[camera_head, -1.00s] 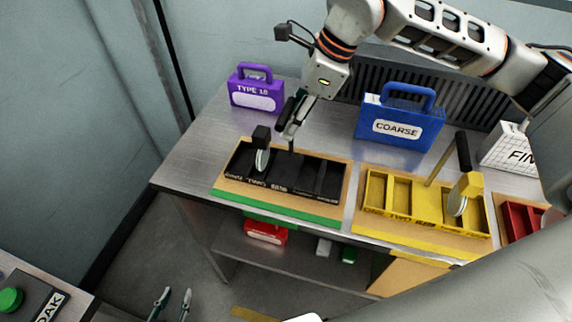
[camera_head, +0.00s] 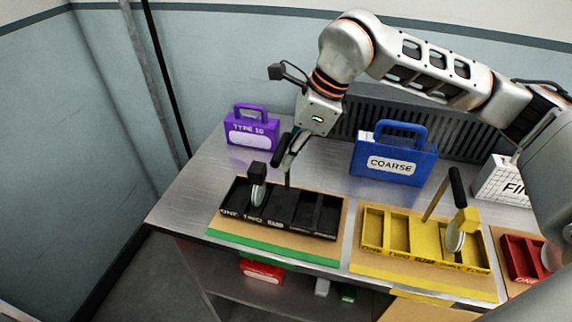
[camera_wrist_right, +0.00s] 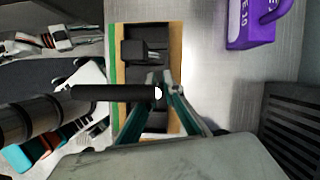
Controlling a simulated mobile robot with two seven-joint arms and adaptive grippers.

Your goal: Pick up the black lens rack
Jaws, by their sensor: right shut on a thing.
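The black lens rack (camera_head: 296,209) has several compartments and white lettering along its front. It is at the tan mat with the green front strip (camera_head: 271,249). A round lens with a black block on top (camera_head: 257,186) stands in its left part. My right gripper (camera_head: 289,163) is shut on the rack's upright handle, above the rack's middle. In the wrist view the right gripper (camera_wrist_right: 161,78) has its fingers close together over the rack (camera_wrist_right: 147,35), and a dark handle bar crosses them. I cannot tell whether the rack is clear of the mat. My left gripper is out of view.
A yellow rack (camera_head: 399,234) with a lens and black-topped handle stands to the right. A red rack (camera_head: 521,262) is farther right. A purple case (camera_head: 252,128), blue case (camera_head: 394,157) and white case (camera_head: 497,181) stand behind. Open bench lies left of the mat.

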